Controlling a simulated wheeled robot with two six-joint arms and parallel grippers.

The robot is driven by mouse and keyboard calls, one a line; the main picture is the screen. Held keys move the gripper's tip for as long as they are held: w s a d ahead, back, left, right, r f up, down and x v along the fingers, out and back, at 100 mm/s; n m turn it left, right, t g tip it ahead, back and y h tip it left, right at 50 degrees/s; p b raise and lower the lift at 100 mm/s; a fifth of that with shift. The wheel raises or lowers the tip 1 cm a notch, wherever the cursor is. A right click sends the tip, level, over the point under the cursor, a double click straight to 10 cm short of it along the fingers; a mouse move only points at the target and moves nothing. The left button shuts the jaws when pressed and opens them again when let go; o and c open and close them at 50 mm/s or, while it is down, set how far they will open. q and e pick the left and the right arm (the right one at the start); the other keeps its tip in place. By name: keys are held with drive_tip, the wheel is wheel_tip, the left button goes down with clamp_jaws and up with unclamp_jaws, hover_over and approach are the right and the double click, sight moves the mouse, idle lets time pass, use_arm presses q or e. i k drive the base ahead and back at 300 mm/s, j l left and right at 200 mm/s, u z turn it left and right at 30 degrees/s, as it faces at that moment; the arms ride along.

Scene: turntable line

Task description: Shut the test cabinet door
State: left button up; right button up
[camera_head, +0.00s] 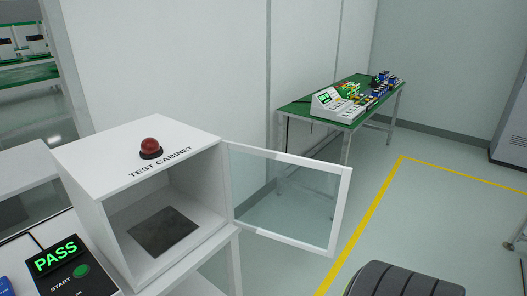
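The white test cabinet (85,158) stands at the left with a red dome light (150,148) on top and its name along the top's front edge. Its front is open, and a dark square plate (163,232) lies on its floor. The door (343,208) is a clear pane in a white frame. It is hinged at the cabinet's right front edge and stands wide open, swung out to the right. Neither of my grippers shows in the head view, and nothing visible touches the door.
A black panel (85,284) reading PASS, with a green START button, is at lower left. A green-topped table (294,108) with a white device stands behind the door. A dark ribbed shape (405,281) at the bottom right may or may not be mine. Floor right of the door is clear.

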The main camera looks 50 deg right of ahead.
sight(346, 172)
drive_tip(key=l+u, duration=0.1)
drive_tip(key=l, duration=0.3)
drive_tip(key=k+l+u, duration=0.1)
drive_tip(key=l, duration=0.3)
drive_tip(key=k+l+u, duration=0.15)
drive_tip(key=l, duration=0.25)
drive_tip(key=l+u, duration=0.1)
drive_tip(key=l, duration=0.3)
drive_tip(key=k+l+u, duration=0.1)
drive_tip(key=l, duration=0.3)
drive_tip(key=k+l+u, duration=0.1)
drive_tip(key=l, duration=0.25)
drive_tip(key=k+l+u, duration=0.1)
drive_tip(key=l+u, duration=0.25)
drive_tip(key=l, duration=1.2)
